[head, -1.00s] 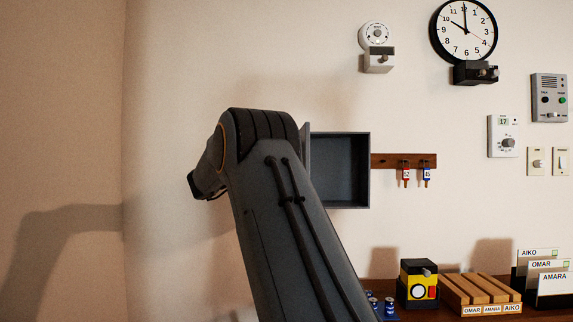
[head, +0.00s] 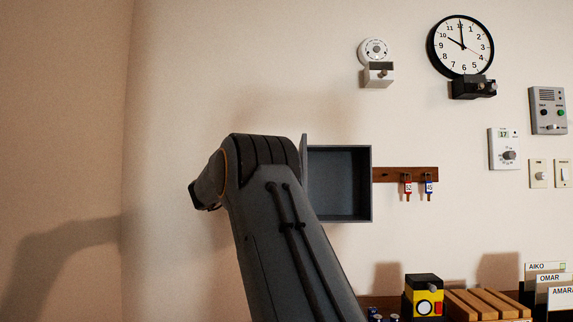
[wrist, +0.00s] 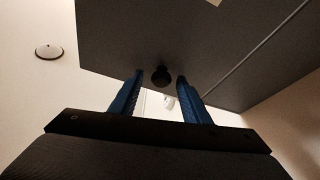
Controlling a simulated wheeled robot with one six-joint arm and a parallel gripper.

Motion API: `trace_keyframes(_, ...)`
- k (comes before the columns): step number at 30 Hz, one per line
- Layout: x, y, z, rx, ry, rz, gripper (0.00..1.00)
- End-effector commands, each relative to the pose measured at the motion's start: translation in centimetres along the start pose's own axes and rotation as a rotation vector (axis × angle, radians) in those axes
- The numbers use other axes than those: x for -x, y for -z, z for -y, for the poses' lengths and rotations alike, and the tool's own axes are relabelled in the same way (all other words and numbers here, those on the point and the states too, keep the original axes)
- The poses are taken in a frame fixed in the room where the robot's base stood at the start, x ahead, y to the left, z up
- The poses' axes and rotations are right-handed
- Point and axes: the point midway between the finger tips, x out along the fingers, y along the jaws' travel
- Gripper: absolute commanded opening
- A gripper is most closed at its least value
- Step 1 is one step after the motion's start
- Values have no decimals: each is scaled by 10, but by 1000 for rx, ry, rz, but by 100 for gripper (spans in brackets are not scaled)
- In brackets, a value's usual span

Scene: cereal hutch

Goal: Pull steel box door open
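The steel box (head: 339,184) is a dark grey open-fronted box on the wall, and its inside looks empty. Its door (head: 304,149) stands swung out at the left side, seen nearly edge-on and partly hidden by my arm. In the wrist view the door (wrist: 200,45) is a broad grey panel with a round black knob (wrist: 161,76). My gripper (wrist: 160,80) has two blue fingers, spread apart. The knob shows between the fingertips, with a gap on each side. My gripper is hidden behind my arm in the head view.
A wooden key rack (head: 405,174) with two tagged keys hangs just right of the box. A yellow-and-black device (head: 424,297) and wooden slats (head: 485,304) sit below right. The wall left of my arm is clear.

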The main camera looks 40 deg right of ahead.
Motion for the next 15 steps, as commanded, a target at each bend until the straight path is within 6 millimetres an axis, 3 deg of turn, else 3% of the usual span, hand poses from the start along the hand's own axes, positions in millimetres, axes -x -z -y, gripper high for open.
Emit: trace_keyframes(15, 11, -5, 2, 3, 1, 1, 42)
